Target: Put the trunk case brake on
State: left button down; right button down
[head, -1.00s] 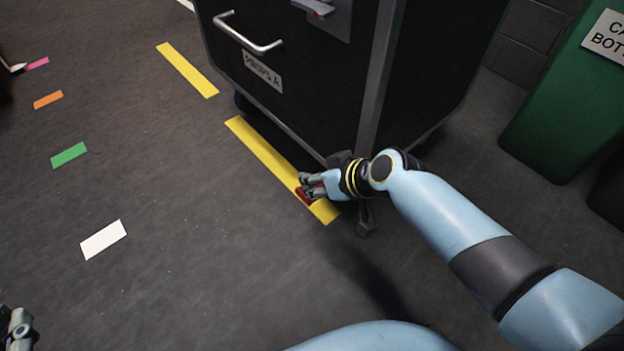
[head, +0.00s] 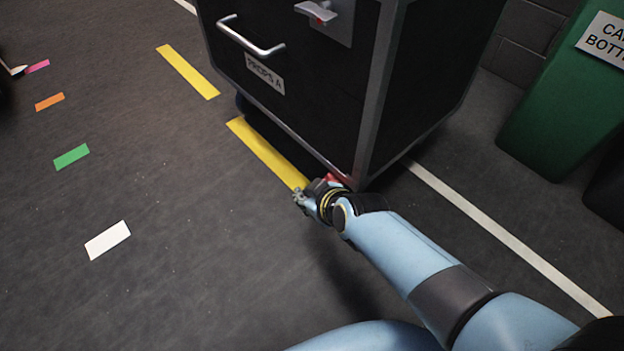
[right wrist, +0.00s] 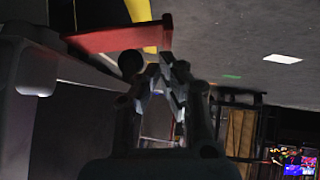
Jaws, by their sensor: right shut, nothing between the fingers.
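The black trunk case (head: 300,110) with metal edges and a "PROPS A" label stands upright on the floor. A red brake pedal (head: 335,179) shows at its bottom front corner, partly hidden by my right wrist. In the right wrist view the red pedal (right wrist: 112,39) sticks out beside the case, with a dark round part below its end. My right gripper (head: 298,197) is shut and empty, low by this corner, just in front of the pedal. In the right wrist view its fingers (right wrist: 166,74) are close by the pedal; I cannot tell whether they touch. My left gripper is out of view.
Yellow tape (head: 265,152) lies on the floor along the case. A green bin (head: 570,95) stands at the right, by a block wall. A white floor line (head: 500,235) runs behind my right arm. The floor at left is open, with coloured tape marks (head: 107,240).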

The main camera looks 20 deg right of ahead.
jog(key=shift+a+f, duration=0.1)
jog(key=shift+f, duration=0.5)
dwell(0.3)
